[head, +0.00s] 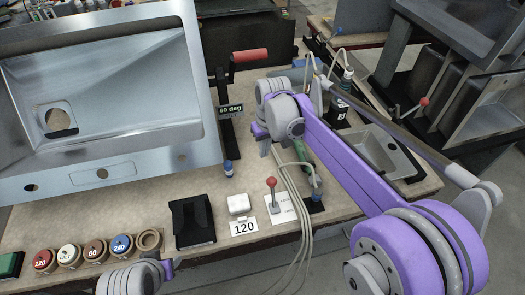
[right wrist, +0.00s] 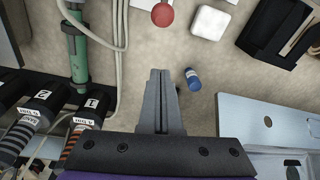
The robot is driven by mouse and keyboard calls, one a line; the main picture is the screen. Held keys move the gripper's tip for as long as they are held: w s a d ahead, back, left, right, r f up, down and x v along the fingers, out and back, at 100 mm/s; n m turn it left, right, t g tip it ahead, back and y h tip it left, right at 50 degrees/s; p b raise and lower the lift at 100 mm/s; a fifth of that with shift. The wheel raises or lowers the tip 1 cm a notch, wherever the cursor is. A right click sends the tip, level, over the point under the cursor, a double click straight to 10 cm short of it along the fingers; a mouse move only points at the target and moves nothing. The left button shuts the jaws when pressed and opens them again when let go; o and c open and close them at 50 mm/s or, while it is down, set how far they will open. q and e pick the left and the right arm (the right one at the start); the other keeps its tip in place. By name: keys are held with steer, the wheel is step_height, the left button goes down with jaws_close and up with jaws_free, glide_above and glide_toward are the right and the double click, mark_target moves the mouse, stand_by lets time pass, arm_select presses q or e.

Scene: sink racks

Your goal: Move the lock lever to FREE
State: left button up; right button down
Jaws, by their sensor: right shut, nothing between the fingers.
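A small lever with a red ball knob (head: 271,183) stands upright on a white plate (head: 281,209) near the front edge of the bench. I take it as the lock lever; the plate's lettering is too small to read. The knob also shows at the top of the right wrist view (right wrist: 162,15). My right gripper (head: 264,150) is shut and empty, above the bench and behind the lever, apart from it. Its closed fingers show in the right wrist view (right wrist: 160,76). Part of my left gripper (head: 166,268) shows at the bottom left; its fingers are not clear.
A white block (head: 239,204) with a "120" card and a black stand (head: 193,220) are left of the lever. A blue bottle (head: 228,168) stands behind them. Grey cables (head: 291,190) and a green cylinder (right wrist: 78,50) are close by. Several labelled caps (head: 96,250) line the front left.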

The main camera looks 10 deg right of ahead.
mark_target(272, 192)
step_height(272, 192, down, 7)
steer(key=s, duration=0.3)
steer(key=shift+d+f, duration=0.15)
steer(key=shift+d, duration=0.05)
steer(key=shift+s, duration=0.1)
stand_by(0.3)
steer(key=shift+s+r+t, duration=0.2)
steer(key=shift+s+t, duration=0.05)
steer(key=shift+t, duration=0.05)
